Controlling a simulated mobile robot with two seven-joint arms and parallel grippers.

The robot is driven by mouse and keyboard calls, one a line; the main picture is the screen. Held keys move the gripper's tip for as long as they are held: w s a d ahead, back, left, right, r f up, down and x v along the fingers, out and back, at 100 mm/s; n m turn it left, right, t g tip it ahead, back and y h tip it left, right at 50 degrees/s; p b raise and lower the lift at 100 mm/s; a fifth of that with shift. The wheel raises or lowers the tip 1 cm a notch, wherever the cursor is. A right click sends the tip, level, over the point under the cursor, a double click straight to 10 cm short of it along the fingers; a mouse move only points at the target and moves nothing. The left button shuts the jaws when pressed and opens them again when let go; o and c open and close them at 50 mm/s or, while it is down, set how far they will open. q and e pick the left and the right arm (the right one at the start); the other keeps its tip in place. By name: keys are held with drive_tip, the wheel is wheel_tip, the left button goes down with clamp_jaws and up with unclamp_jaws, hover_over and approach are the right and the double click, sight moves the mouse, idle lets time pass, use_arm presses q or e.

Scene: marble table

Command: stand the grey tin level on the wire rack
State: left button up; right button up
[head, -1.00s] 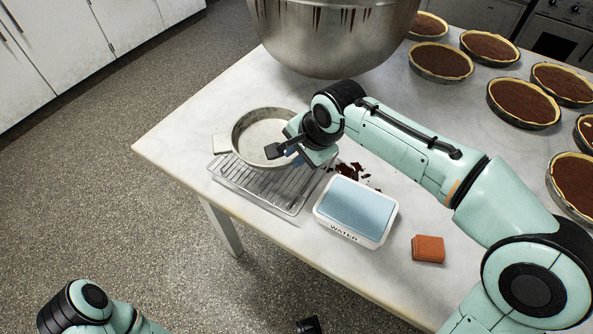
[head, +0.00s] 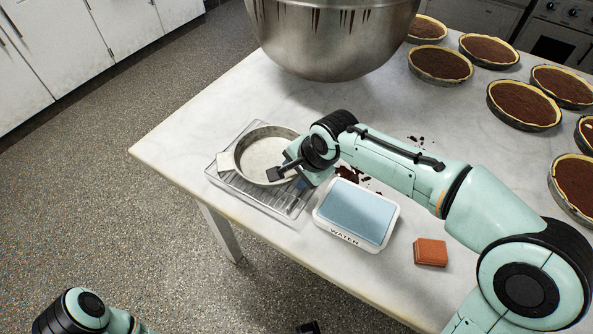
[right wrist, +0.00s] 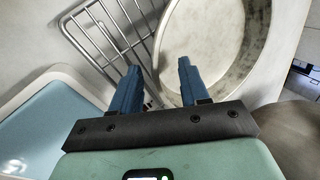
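The grey tin (head: 262,150) is round and shallow, with a pale tab on its left side. It sits over the back part of the wire rack (head: 287,205) and looks roughly level; the contact under it is hidden. My right gripper (head: 302,177) is at the tin's right, near side. In the right wrist view its two blue fingers (right wrist: 160,72) stand apart, one over the inside of the tin (right wrist: 208,40), the other outside over the rack (right wrist: 103,32). No finger visibly pinches the wall. Only part of my left arm shows at the bottom left; its fingers cannot be made out.
A white-rimmed blue tray marked WATER (head: 357,211) stands just right of the rack. An orange block (head: 430,252) lies further right. Dark crumbs lie behind the tray. Several filled tarts (head: 523,103) cover the right side.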

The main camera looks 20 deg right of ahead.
drive_tip(key=shift+r, duration=0.1)
drive_tip(key=shift+r, duration=0.25)
drive_tip(key=p+v, duration=0.2)
drive_tip(key=v, duration=0.9)
drive_tip(key=shift+s+r, duration=0.2)
drive_tip(key=shift+r, duration=0.05)
drive_tip(key=shift+d, duration=0.1)
